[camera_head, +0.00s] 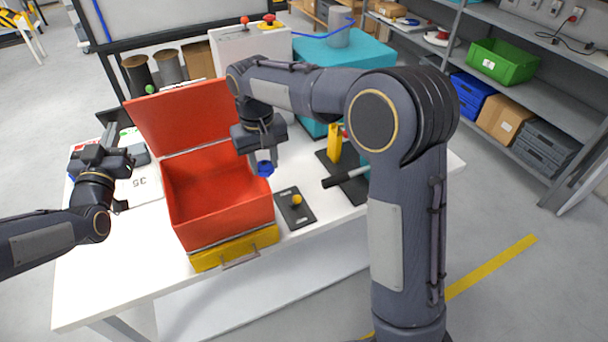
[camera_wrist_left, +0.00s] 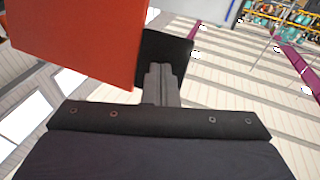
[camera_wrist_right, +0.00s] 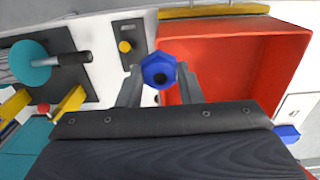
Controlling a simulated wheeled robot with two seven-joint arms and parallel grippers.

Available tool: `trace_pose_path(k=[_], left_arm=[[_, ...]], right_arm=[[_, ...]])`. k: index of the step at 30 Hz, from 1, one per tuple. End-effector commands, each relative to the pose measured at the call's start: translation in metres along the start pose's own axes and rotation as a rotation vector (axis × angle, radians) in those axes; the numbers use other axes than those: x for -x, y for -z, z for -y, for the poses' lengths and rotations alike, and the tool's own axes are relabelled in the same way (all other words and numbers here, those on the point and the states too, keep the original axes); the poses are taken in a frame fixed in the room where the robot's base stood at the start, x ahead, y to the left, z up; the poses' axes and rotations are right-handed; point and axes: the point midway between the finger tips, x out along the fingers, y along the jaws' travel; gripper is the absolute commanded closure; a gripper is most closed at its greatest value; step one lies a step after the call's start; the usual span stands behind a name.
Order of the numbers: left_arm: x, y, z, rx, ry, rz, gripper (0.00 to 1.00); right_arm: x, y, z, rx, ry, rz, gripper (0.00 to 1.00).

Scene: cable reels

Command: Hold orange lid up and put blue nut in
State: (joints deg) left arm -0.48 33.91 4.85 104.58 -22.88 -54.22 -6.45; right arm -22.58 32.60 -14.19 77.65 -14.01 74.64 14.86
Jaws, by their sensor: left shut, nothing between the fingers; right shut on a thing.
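The orange-red box (camera_head: 215,215) stands on the white table with its orange lid (camera_head: 180,120) raised and leaning back. The lid also fills the upper left of the left wrist view (camera_wrist_left: 85,35). My left gripper (camera_head: 110,134) is shut and empty beside the lid's left edge; I cannot tell whether it touches the lid. My right gripper (camera_wrist_right: 158,82) is shut on the blue nut (camera_wrist_right: 158,68). In the head view the nut (camera_head: 265,169) hangs at the box's right side, near the rim. The box inside looks empty in the visible part.
A dark plate with a yellow knob (camera_head: 296,200) lies right of the box. A black plate with a dark-handled tool (camera_head: 345,178) and a yellow piece (camera_head: 334,142) lies further right. A teal case (camera_head: 345,60) stands behind. The yellow base (camera_head: 235,250) sits under the box.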

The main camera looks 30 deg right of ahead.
Motion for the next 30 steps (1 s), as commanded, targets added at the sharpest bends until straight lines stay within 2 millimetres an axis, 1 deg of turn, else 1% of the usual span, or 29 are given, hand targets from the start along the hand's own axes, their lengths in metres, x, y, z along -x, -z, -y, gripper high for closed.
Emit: trace_pose_path(k=[1,3,6,9,10,12,17,30], left_arm=[[0.000,-0.001,0.000,0.000,0.001,0.002,1.00],[0.000,-0.001,0.001,0.000,0.001,0.002,1.00],[0.000,-0.001,0.001,0.000,0.001,0.003,1.00],[0.000,-0.001,0.001,0.000,0.002,0.004,1.00],[0.000,-0.002,0.001,0.000,0.002,0.004,1.00],[0.000,-0.002,0.001,0.000,0.002,0.004,1.00],[0.000,-0.002,0.001,0.001,0.002,0.004,1.00],[0.000,-0.002,0.001,0.000,0.002,0.004,1.00]], right_arm=[[-0.005,0.017,0.019,0.005,-0.001,0.002,0.88],[-0.009,0.034,0.041,0.006,0.003,0.003,0.88],[-0.016,0.052,0.068,0.007,0.011,0.004,0.88],[-0.021,0.062,0.086,0.008,0.018,0.006,0.88],[-0.021,0.064,0.090,0.008,0.020,0.006,0.88],[-0.024,0.067,0.095,0.008,0.022,0.007,0.88],[-0.033,0.068,0.097,0.006,0.023,0.007,0.88],[-0.085,0.067,0.097,0.006,0.023,0.008,0.88]])
